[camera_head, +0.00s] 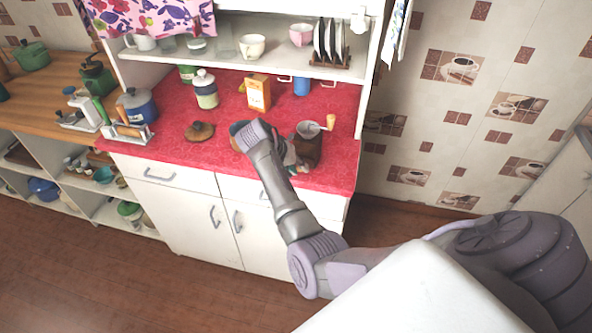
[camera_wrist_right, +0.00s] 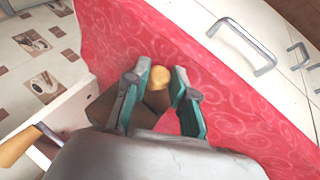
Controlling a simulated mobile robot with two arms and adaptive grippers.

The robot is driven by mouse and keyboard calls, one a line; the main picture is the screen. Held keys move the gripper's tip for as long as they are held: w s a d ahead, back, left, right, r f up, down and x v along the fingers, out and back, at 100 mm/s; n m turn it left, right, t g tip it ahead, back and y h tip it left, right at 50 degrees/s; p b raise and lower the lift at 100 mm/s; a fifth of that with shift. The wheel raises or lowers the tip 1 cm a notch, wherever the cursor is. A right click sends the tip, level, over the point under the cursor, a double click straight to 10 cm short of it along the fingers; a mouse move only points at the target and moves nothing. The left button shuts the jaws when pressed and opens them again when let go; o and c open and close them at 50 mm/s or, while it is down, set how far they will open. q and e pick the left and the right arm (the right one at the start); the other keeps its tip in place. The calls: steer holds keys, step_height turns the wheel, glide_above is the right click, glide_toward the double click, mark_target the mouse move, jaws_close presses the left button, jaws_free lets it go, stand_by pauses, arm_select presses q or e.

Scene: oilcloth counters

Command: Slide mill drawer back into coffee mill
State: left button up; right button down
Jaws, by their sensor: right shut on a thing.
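The coffee mill (camera_head: 308,149) stands near the front right of the red counter, a brown body with a metal bowl and crank on top. My right gripper (camera_head: 290,160) is at its left front side, partly hidden by my own arm. In the right wrist view the teal fingers of my gripper (camera_wrist_right: 160,88) are closed around a small brown wooden piece with a round yellow knob (camera_wrist_right: 159,77), which looks like the mill drawer (camera_wrist_right: 157,98). The mill body (camera_wrist_right: 107,106) is just left of it. The drawer opening is hidden, and I cannot tell how they meet. My left gripper is out of view.
An orange box (camera_head: 258,92) and a lidded jar (camera_head: 205,90) stand behind on the red counter (camera_head: 170,150). A brown lid (camera_head: 199,131) lies to the left. The counter's front edge is close to the mill. A shelf with cups hangs above.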

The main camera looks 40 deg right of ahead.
steer(key=c, duration=0.9)
jaws_free()
steer(key=shift+o, duration=0.2)
steer(key=v, duration=1.2)
step_height(320, 180, down, 24)
steer(key=s+a+n+t+b, duration=0.2)
steer(key=n+b, duration=0.1)
steer(key=n, duration=0.3)
steer(key=s+a+f+n+y+b, duration=0.1)
steer(key=s+a+f+y, duration=0.1)
steer(key=s+f, duration=0.45)
steer(key=s+a+f+n+y, duration=0.1)
steer(key=s+f+n, duration=0.15)
steer(key=f, duration=0.75)
steer(key=s+a+f+y+b, duration=0.2)
steer(key=s+a+f, duration=0.1)
steer(key=s+f, duration=1.05)
steer(key=s+f+y+b, duration=0.1)
steer(key=s+f, duration=0.2)
steer(key=s, duration=0.9)
steer(key=s+f+g, duration=0.1)
steer(key=s+f, duration=0.3)
steer(key=s, duration=0.8)
steer(key=shift+y+b, duration=0.35)
steer(key=shift+y, duration=0.05)
